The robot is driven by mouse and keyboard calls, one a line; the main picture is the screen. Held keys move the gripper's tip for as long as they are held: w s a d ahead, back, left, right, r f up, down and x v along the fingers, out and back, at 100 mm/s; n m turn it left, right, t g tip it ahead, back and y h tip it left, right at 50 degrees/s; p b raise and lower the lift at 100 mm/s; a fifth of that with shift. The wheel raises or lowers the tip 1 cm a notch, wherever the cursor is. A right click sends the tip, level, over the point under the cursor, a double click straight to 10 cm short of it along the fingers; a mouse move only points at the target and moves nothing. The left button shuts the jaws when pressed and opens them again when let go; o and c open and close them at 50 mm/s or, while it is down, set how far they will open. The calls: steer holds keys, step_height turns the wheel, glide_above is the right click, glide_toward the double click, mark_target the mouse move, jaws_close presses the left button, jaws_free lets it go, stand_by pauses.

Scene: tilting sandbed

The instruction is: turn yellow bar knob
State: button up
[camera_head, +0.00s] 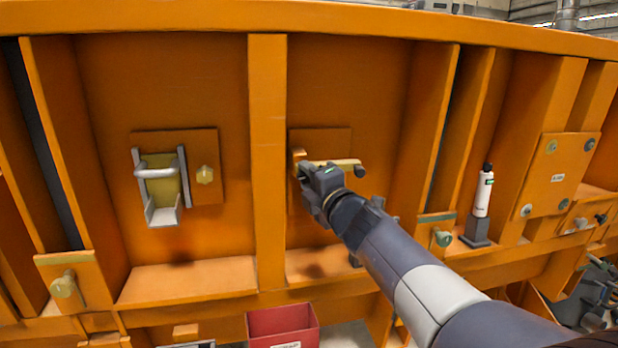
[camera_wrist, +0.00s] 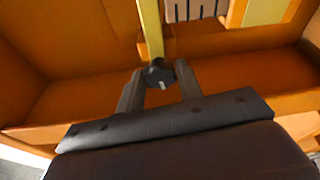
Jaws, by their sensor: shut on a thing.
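The yellow bar knob (camera_head: 346,163) is on an orange plate on the sandbed's side wall, right of the central upright. In the head view it runs roughly level, with a dark round end at its right. My gripper (camera_head: 304,174) is at its left end and covers part of it. In the wrist view the yellow bar (camera_wrist: 150,28) reaches down to a dark end piece (camera_wrist: 157,76) between the two fingers of my gripper (camera_wrist: 159,72). The gripper is shut on this end. Finger contact is hard to make out.
A grey latch bracket (camera_head: 163,186) and a small yellow knob (camera_head: 204,175) are on the panel to the left. A white cylinder (camera_head: 483,195) stands on the ledge at right. A red bin (camera_head: 282,329) is below. Orange uprights flank the panel.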

steer(key=n+h, duration=0.1)
steer(key=n, duration=0.1)
steer(key=n+p, duration=0.1)
steer(key=n, duration=0.2)
steer(key=shift+r+n+g+h, duration=0.15)
steer(key=shift+n+g+h, duration=0.15)
steer(key=shift+h, duration=0.1)
steer(key=n+h, duration=0.1)
steer(key=n, duration=0.1)
steer(key=n+p, duration=0.1)
steer(key=n, duration=0.1)
steer(key=shift+a+n+h, duration=0.1)
steer(key=shift+n+h, duration=0.3)
steer(key=o, duration=0.6)
steer(key=shift+s, duration=0.1)
steer(key=p+v, duration=0.1)
steer(key=v, duration=0.9)
steer(key=shift+s, duration=0.35)
